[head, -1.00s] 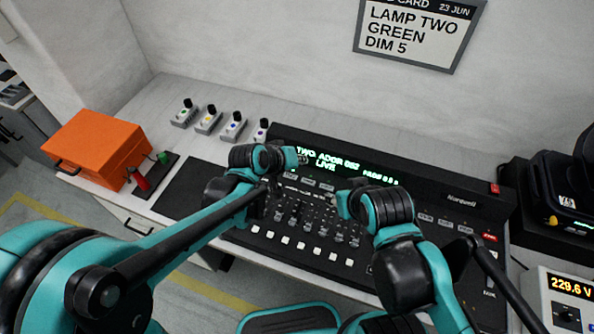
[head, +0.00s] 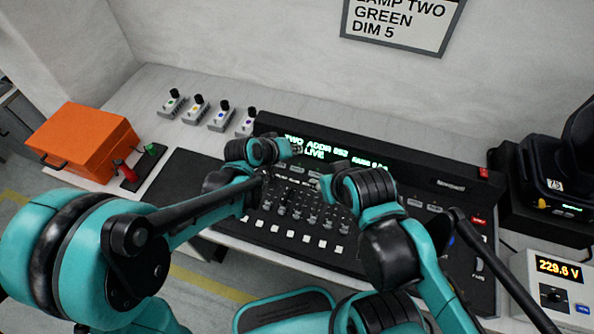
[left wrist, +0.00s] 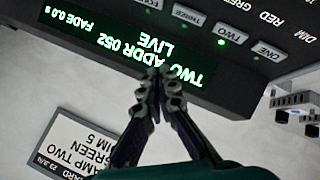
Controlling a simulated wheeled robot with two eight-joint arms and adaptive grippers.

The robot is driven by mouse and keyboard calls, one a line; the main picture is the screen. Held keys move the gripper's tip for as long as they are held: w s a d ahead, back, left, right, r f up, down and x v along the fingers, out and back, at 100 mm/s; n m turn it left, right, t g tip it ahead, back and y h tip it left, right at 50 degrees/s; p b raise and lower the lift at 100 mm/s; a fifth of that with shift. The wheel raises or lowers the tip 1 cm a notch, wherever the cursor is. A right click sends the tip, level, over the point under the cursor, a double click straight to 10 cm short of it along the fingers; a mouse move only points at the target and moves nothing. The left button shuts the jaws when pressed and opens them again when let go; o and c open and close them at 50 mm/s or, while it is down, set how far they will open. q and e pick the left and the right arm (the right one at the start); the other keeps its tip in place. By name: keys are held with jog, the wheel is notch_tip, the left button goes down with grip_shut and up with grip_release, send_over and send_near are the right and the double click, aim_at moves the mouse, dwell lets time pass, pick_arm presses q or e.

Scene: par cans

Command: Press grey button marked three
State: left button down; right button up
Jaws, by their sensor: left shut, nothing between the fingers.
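The grey button marked THREE (left wrist: 190,15) is at the top of the left wrist view, where the console appears upside down. The TWO button (left wrist: 228,34), with a lit green light, and the ONE button (left wrist: 267,50) sit beside it in the row. My left gripper (left wrist: 158,80) is shut and empty, its tips in front of the green-lettered display and apart from the THREE button in the picture. In the head view my left gripper (head: 296,147) is over the console (head: 450,190) near the display. My right gripper's fingers are hidden behind its wrist.
Sliders and white buttons fill the console's front. An orange case (head: 82,140) and several small switch boxes (head: 222,118) stand to the left. A meter (head: 560,285) and a dark lamp (head: 555,180) stand at right. A wall card (head: 400,22) reads LAMP TWO GREEN DIM 5.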

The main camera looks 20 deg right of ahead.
aim_at(295, 171)
pick_arm(q)
notch_tip(295, 171, down, 7)
jog(key=b, duration=0.5)
jog(key=shift+r, duration=0.1)
dwell(1.1)
jog(key=shift+f+b, duration=0.3)
jog(key=shift+f, duration=0.05)
jog(key=shift+f+b, duration=0.35)
jog(key=shift+f, duration=0.05)
dwell(0.4)
jog(key=shift+r, duration=0.1)
jog(key=shift+r+p, duration=0.55)
jog(key=shift+r, duration=0.15)
notch_tip(295, 171, up, 5)
jog(key=p, duration=0.4)
jog(key=shift+r, duration=0.1)
